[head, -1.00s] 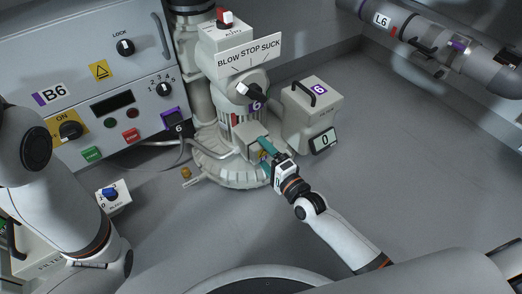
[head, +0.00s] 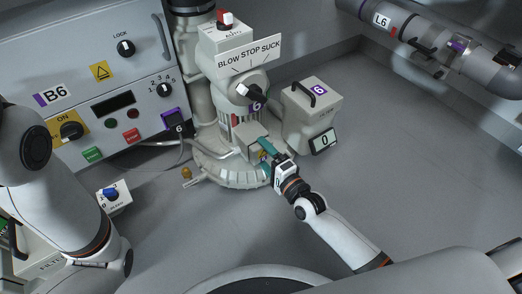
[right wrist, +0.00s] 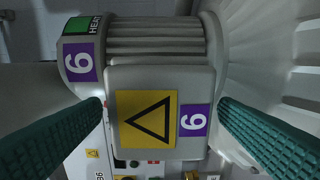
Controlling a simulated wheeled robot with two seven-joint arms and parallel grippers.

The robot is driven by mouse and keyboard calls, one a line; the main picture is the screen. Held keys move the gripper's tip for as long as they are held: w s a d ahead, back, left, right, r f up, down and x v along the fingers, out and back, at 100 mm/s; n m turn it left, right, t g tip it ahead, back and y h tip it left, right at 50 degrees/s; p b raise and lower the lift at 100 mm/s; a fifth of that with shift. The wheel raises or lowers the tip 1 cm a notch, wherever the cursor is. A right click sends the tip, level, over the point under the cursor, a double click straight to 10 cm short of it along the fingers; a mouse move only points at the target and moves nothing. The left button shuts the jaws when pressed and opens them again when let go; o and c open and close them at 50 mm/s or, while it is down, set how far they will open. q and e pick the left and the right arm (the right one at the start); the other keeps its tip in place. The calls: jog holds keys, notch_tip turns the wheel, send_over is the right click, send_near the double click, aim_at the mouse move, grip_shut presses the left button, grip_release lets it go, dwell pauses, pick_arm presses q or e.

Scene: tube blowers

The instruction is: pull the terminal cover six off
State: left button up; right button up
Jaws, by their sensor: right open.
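The terminal cover six (head: 249,146) is a grey box on the front of the blower, low on its body. In the right wrist view the cover (right wrist: 122,139) bears a yellow warning triangle and a purple label "6". My right gripper (head: 265,149) is at the cover. In the right wrist view the right gripper (right wrist: 161,105) is open, with one teal finger at each side of the cover. I cannot tell whether the fingers touch it. My left arm shows at the left of the head view, but its gripper is out of view.
The blower's ribbed body (right wrist: 155,40) lies beside the cover. A grey box labelled 6 (head: 309,115) with a handle and a display (head: 324,141) reading 0 stand to the right. The control panel B6 (head: 100,75) is at the left. The floor at right is clear.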

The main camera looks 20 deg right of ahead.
aim_at(264, 154)
dwell(0.3)
jog(key=c, duration=1.3)
jog(key=shift+p+v, duration=0.95)
jog(key=shift+v, duration=0.9)
jog(key=shift+p+v, duration=0.35)
jog(key=shift+v, duration=0.8)
